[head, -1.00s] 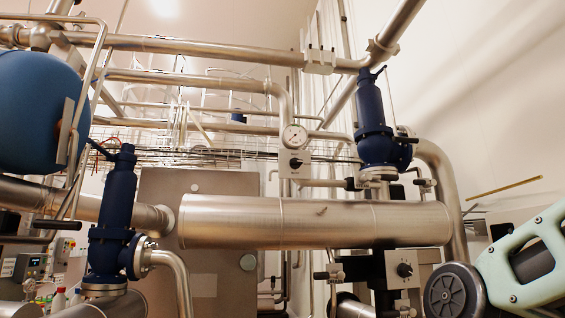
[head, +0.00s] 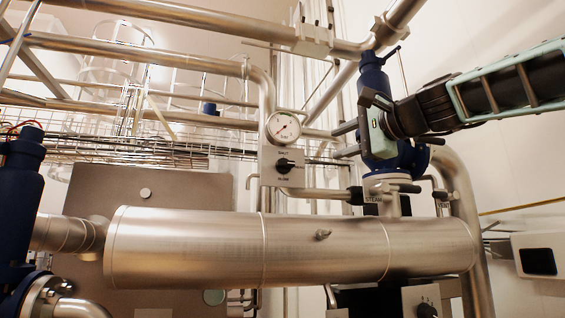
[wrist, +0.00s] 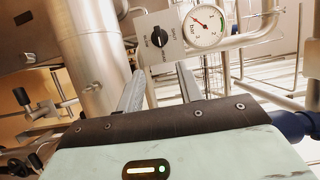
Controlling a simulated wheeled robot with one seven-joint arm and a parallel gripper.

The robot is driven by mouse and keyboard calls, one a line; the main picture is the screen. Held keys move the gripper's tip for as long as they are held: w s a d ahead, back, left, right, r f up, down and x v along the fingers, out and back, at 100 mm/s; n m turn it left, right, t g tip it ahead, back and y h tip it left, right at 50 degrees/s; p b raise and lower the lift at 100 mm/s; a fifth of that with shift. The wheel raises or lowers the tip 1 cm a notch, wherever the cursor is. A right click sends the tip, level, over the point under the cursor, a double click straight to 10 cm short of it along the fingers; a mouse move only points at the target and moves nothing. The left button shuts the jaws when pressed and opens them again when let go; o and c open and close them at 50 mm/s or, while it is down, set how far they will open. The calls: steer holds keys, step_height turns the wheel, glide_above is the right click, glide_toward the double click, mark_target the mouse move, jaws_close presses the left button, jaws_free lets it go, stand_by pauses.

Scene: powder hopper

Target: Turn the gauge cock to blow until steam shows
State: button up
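The gauge cock is a black knob (head: 284,165) on a pale plate (head: 270,178) under a round white pressure gauge (head: 283,126). In the wrist view, the knob (wrist: 160,37) sits ahead of the fingers, beside the gauge (wrist: 204,27) with its red needle. The plate carries small lettering, including BLOW. My gripper (head: 338,140) comes in from the right in the head view, with its fingers toward the knob and a gap between. In the wrist view, the two fingers (wrist: 160,72) are spread and nothing is between them.
A large steel cylinder (head: 190,248) lies below the knob. A thin pipe with a black-handled valve (head: 355,196) runs right of the plate. A blue valve body (head: 374,75) stands behind my gripper. A wire cable tray (head: 150,150) and pipes fill the back left.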

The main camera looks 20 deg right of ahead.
mark_target(288, 163)
steer(key=p+x, duration=0.7)
steer(key=x, duration=0.8)
steer(key=shift+w+a+r, duration=0.1)
steer(key=shift+w, duration=0.05)
steer(key=shift+p+x, duration=0.3)
steer(key=shift+x, duration=0.5)
steer(key=shift+f, duration=0.2)
jaws_close()
